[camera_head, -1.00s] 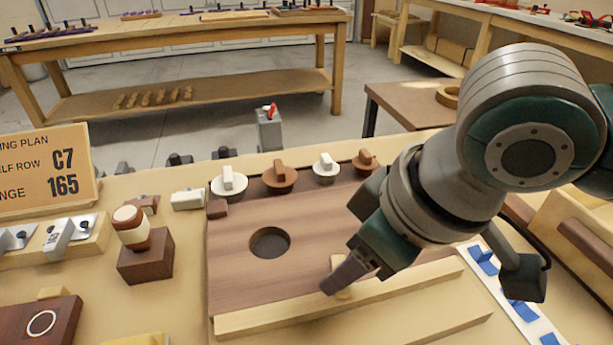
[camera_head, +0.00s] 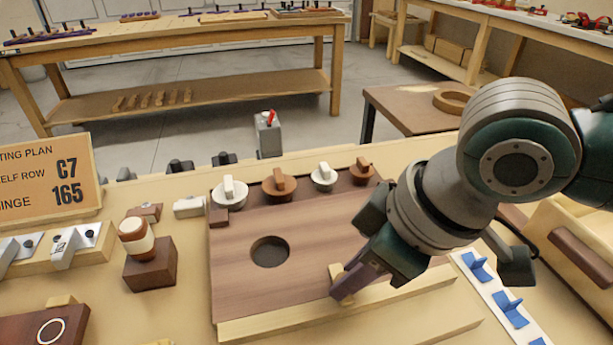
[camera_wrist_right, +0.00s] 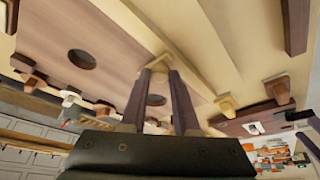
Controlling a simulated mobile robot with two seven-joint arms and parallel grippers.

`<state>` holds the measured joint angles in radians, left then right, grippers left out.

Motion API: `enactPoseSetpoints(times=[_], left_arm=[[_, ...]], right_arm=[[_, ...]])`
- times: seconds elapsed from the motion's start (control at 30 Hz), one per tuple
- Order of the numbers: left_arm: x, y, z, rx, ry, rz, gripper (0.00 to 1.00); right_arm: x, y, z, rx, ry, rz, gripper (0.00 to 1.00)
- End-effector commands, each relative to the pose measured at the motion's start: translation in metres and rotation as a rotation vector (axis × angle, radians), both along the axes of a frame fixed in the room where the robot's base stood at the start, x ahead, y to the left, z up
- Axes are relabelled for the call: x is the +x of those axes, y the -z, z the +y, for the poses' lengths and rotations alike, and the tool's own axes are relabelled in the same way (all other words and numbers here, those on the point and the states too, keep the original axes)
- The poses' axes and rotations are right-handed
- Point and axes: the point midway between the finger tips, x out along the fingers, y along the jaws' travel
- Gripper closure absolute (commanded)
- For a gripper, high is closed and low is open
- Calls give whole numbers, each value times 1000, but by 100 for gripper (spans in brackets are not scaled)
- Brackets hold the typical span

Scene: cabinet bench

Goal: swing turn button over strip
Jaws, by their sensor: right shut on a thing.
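The turn button (camera_head: 339,273) is a small pale wooden piece on the brown panel (camera_head: 300,240), close to the long pale strip (camera_head: 265,325) along its front edge. Its lower end is near the strip's back edge; I cannot tell whether it overlaps it. My right gripper (camera_head: 345,286) is shut on the turn button, its dark fingers hiding part of it. In the right wrist view the turn button (camera_wrist_right: 159,62) shows between the two fingertips (camera_wrist_right: 160,73). My left gripper is not in view.
The panel has a round dark hole (camera_head: 270,252). Several white and brown knobs (camera_head: 280,184) line its back edge. A dark block with a brown-and-white knob (camera_head: 137,238) stands left. Blue clips on a white strip (camera_head: 509,309) lie right.

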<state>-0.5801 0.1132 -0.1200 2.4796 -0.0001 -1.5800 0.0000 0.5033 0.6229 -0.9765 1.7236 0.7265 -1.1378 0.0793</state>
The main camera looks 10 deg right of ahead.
Motion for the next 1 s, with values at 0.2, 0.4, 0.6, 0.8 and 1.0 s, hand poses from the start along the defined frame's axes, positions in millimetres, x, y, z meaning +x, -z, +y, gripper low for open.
enactPoseSetpoints(times=[0.2, 0.4, 0.6, 0.8, 1.0], left_arm=[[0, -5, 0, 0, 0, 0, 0], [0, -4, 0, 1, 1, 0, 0], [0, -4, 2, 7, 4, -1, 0], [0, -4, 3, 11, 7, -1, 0], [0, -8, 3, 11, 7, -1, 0]], right_arm=[[0, 0, -2, 0, -54, -1, 100], [0, 0, -2, 0, -53, -2, 100], [0, 0, -2, 0, -53, -2, 48], [0, 0, -2, 1, -52, -2, 42], [-1, -8, -3, 2, -52, -2, 42]])
